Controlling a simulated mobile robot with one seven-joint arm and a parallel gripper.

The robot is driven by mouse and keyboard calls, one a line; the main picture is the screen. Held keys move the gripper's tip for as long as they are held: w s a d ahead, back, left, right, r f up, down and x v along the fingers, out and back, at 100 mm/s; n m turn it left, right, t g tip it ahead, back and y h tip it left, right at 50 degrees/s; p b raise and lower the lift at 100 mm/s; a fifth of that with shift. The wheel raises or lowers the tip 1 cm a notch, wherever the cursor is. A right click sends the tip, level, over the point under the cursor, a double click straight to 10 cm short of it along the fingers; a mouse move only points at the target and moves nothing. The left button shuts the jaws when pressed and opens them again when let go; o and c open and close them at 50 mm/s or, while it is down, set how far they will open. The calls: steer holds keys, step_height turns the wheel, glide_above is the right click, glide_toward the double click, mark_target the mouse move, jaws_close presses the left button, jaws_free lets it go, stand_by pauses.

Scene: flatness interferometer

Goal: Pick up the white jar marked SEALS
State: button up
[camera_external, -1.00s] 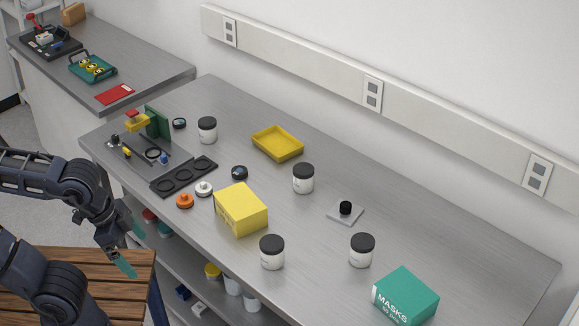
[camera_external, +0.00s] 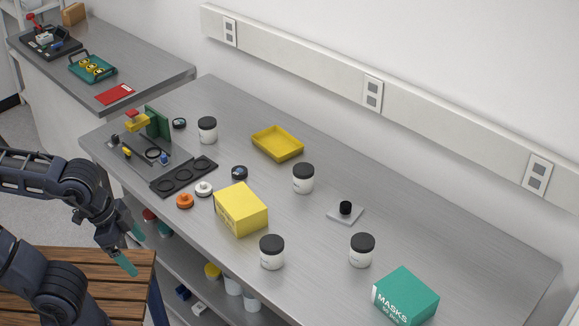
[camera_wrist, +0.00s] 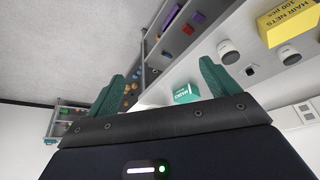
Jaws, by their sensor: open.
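Several white jars with black lids stand upright on the grey bench (camera_external: 330,250): a back-left jar (camera_external: 207,131), a middle jar (camera_external: 303,180), a front jar (camera_external: 272,254) and a right jar (camera_external: 361,252). Their labels are too small to read, so I cannot tell which is marked SEALS. My gripper (camera_external: 131,248) is open and empty, left of the bench's front edge, beside the wooden slats and apart from every jar. In the wrist view, its teal fingers (camera_wrist: 162,70) are spread, with jars (camera_wrist: 229,54) beyond on the right.
A yellow box (camera_external: 240,210) stands behind the front jar. A green MASKS box (camera_external: 405,298) is at the bench's right end. A yellow tray (camera_external: 278,143), a black ring holder (camera_external: 184,177) and a small plate with a black knob (camera_external: 345,212) also occupy the bench. Shelves lie below.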

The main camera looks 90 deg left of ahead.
steer(key=w+a+r+n+g, duration=0.1)
steer(key=w+a+r+n, duration=0.3)
steer(key=w+a, duration=0.35)
steer(key=w+a+r+n, duration=0.3)
steer(key=w+a+r, duration=0.1)
steer(key=w+a, duration=0.4)
steer(key=w+a+f+n+g+y, duration=0.1)
steer(key=w+a+n, duration=0.35)
steer(key=a, duration=0.75)
steer(key=w+a+f+n+g, duration=0.1)
steer(key=w+a+n, duration=0.3)
steer(key=a, duration=0.8)
steer(key=n+g+h, duration=0.1)
steer(key=n+g, duration=0.1)
steer(key=n, duration=0.8)
glide_toward(208, 130)
steer(key=a, duration=0.2)
steer(key=s+a+f, duration=0.1)
steer(key=shift+a+f, duration=0.1)
steer(key=shift+a, duration=0.1)
steer(key=shift+s+a+f, duration=0.1)
steer(key=shift+s+f, duration=0.05)
steer(key=shift+f, duration=0.35)
step_height(208, 130, down, 10)
